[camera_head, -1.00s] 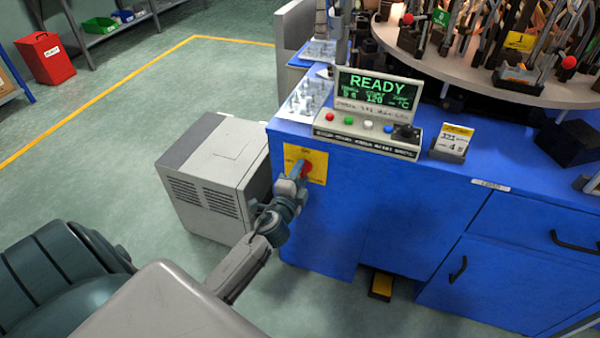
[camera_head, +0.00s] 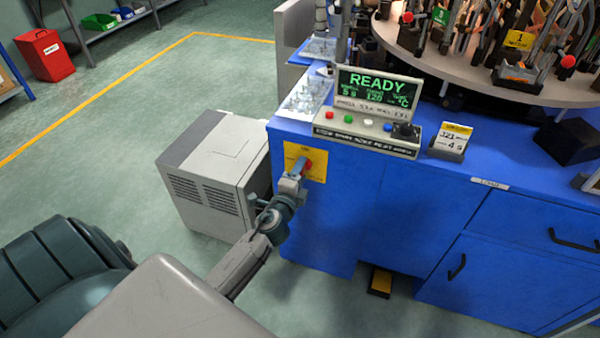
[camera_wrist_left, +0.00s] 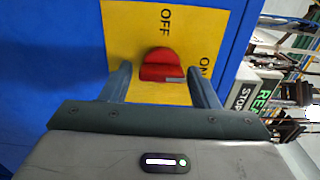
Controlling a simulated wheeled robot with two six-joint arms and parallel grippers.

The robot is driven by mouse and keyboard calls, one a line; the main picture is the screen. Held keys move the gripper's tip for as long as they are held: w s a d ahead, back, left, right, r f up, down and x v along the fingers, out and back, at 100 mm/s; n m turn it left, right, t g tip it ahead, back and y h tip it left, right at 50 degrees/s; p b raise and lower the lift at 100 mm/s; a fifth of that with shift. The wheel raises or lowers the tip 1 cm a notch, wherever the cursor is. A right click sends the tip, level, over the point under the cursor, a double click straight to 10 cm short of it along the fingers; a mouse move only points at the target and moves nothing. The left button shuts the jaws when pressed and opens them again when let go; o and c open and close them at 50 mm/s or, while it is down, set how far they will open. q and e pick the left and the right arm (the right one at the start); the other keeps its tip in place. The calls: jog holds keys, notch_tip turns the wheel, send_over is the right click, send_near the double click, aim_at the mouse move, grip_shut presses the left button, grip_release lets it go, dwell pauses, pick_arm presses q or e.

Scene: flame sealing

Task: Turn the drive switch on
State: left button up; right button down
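The red drive switch knob (camera_head: 308,163) sits on a yellow plate (camera_head: 319,175) on the front left of the blue machine. In the left wrist view, the knob (camera_wrist_left: 161,62) is half-round with a grey edge piece, on the yellow plate (camera_wrist_left: 125,32) marked OFF and ON. My left gripper (camera_head: 299,170) is at the knob. Its fingers (camera_wrist_left: 160,78) are open, one on either side, with visible gaps to the knob. The switch's setting is hard to read. My right gripper is out of view.
A control panel (camera_head: 368,132) with a READY screen (camera_head: 377,88) stands on top of the blue machine (camera_head: 400,210). A yellow pedal (camera_head: 381,283) lies on the floor below.

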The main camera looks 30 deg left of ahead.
pick_arm(q)
jog(key=shift+o, duration=0.7)
jog(key=b+v, duration=0.2)
jog(key=v, duration=0.9)
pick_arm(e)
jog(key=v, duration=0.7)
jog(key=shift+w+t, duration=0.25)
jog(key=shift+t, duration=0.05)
pick_arm(q)
jog(key=shift+w, duration=0.1)
